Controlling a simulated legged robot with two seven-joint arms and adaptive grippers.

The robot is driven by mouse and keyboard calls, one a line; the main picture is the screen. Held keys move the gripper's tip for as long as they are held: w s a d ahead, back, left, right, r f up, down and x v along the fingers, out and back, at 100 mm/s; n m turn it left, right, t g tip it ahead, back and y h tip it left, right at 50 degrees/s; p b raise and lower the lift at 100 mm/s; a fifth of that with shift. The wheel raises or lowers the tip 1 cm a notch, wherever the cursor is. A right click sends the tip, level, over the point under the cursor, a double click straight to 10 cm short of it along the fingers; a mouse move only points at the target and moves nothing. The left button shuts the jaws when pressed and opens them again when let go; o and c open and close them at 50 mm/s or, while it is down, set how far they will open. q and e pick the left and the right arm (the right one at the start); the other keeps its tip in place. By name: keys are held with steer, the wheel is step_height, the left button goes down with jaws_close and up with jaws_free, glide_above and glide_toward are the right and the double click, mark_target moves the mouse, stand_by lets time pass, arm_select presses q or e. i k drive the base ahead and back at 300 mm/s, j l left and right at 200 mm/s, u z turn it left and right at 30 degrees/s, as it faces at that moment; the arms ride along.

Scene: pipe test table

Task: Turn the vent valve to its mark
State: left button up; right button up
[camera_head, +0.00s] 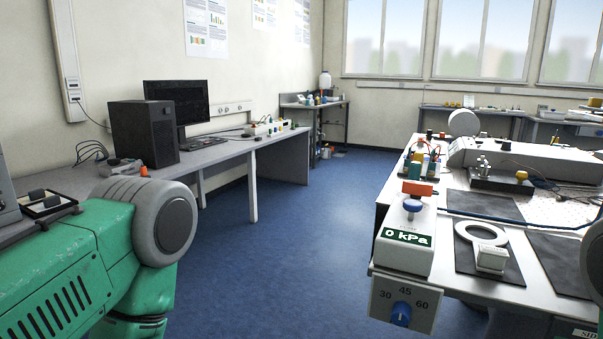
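A plate (392,300) on the table's front edge carries the numbers 30, 45 and 60 and a blue dial knob (400,314), whose white line points up, near 45. Which of these is the vent valve I cannot tell for sure. Neither of my grippers shows; only my green left arm is seen at the lower left.
On the right-hand table lie dark mats (484,206), a white ring (480,232) and a small white block (491,258). A rack of bottles (424,160) stands behind the box. A desk (215,155) with a computer runs along the left wall. Blue floor lies clear between.

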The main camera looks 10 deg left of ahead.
mark_target(416, 190)
steer(key=i+j+u, duration=0.15)
steer(key=u, duration=0.25)
steer(key=i+j+u, duration=0.15)
steer(key=u, duration=0.25)
steer(key=i+j+u, duration=0.1)
steer(key=u, duration=0.3)
steer(key=i+u, duration=0.25)
steer(key=u, duration=0.15)
steer(key=i+j, duration=0.15)
steer(key=i, duration=0.55)
steer(key=i+z, duration=0.15)
steer(key=z, duration=0.35)
steer(key=i+j+z, duration=0.1)
steer(key=z, duration=0.4)
steer(key=i+j+z, duration=0.1)
steer(key=z, duration=0.4)
